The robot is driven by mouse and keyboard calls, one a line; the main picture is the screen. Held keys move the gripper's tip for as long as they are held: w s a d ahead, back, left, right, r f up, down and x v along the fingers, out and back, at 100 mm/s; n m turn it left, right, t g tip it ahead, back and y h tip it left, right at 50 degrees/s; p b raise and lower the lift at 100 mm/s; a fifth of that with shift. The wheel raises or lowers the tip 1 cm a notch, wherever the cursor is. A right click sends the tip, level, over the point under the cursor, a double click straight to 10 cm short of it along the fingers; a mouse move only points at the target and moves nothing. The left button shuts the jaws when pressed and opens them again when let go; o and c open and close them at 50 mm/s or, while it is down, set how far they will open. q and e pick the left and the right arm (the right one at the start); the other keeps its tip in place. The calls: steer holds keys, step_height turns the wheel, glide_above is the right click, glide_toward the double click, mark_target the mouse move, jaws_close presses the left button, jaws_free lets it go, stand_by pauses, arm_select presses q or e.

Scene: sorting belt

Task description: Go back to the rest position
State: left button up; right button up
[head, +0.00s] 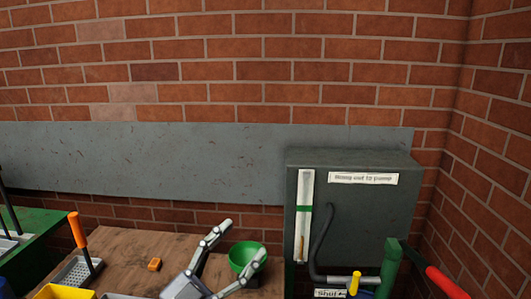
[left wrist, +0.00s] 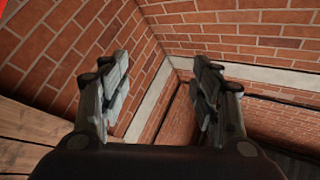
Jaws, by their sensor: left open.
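My left gripper (head: 238,240) shows at the bottom middle of the head view, above the wooden table, with its two grey fingers spread apart and pointing up and to the right. In the left wrist view the same gripper (left wrist: 165,85) is open, with nothing between its fingers, and faces brick walls. My right gripper is in neither view.
A wooden table (head: 125,247) holds a green bowl (head: 243,257), a small orange block (head: 154,265) and a grey grater-like tool with an orange handle (head: 77,230). A dark cabinet (head: 370,225) stands at the right. A yellow bin (head: 50,292) shows at bottom left.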

arm_select(q)
steer(key=s+a+f+n+g+y, duration=0.1)
steer(key=s+a+f+n+y, duration=0.1)
steer(key=a+f+n+y, duration=1.35)
steer(key=s+f+m+g, duration=0.1)
steer(key=s+f+g, duration=0.5)
steer(key=s+f, duration=0.45)
steer(key=s+f+m+g, duration=0.2)
steer(key=s+f+g, duration=0.5)
steer(key=s, duration=0.7)
steer(key=s+a+f+x, duration=0.1)
steer(key=s+x, duration=0.2)
steer(key=x, duration=1)
steer(key=s+x, duration=0.3)
steer(key=x, duration=1)
steer(key=s+a+f+g, duration=0.1)
steer(key=s+a+f, duration=0.1)
steer(key=s+f, duration=1.5)
steer(key=shift+s+a+f+g, duration=0.3)
steer(key=shift+s+a, duration=0.1)
